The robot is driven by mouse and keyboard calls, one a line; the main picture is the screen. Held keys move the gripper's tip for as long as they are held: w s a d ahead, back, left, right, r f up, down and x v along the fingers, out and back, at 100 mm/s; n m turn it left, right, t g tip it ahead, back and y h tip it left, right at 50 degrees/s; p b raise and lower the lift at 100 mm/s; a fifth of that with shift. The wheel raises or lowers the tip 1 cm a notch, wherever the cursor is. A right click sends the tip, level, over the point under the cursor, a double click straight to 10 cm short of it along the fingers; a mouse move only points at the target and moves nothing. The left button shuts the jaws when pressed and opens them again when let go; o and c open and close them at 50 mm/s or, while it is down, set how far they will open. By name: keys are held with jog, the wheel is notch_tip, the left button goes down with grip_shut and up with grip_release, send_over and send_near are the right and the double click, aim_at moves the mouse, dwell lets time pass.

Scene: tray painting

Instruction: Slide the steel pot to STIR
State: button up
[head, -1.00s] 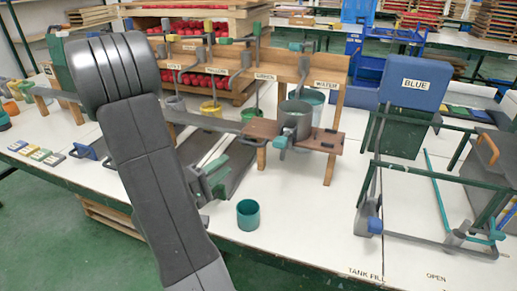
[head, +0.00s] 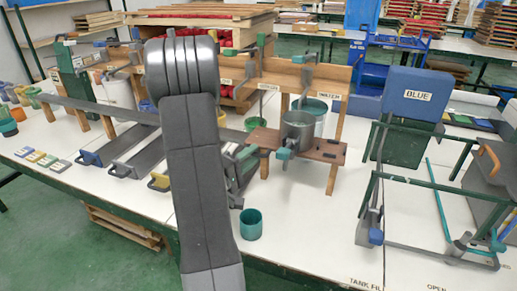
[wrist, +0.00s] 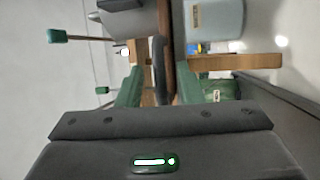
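The steel pot (head: 298,127) stands upright on a brown wooden board (head: 325,152) in front of the wooden rack, in the head view. A teal-ended handle (head: 284,153) sticks out at its front. My gripper (head: 243,162) is just left of the board, partly hidden by my arm. In the wrist view its two green fingers (wrist: 160,90) are apart, with a dark bar showing between them; I cannot tell whether they touch it. I cannot read a STIR label; my arm covers part of the rack.
The rack carries a WATER label (head: 328,97) behind the pot. A teal cup (head: 250,223) stands on the white table below my gripper. Grey trays (head: 133,150) lie to the left. A blue box marked BLUE (head: 416,94) and a green frame (head: 408,182) stand at right.

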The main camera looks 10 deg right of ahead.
jog(key=shift+x, duration=1.8)
grip_shut()
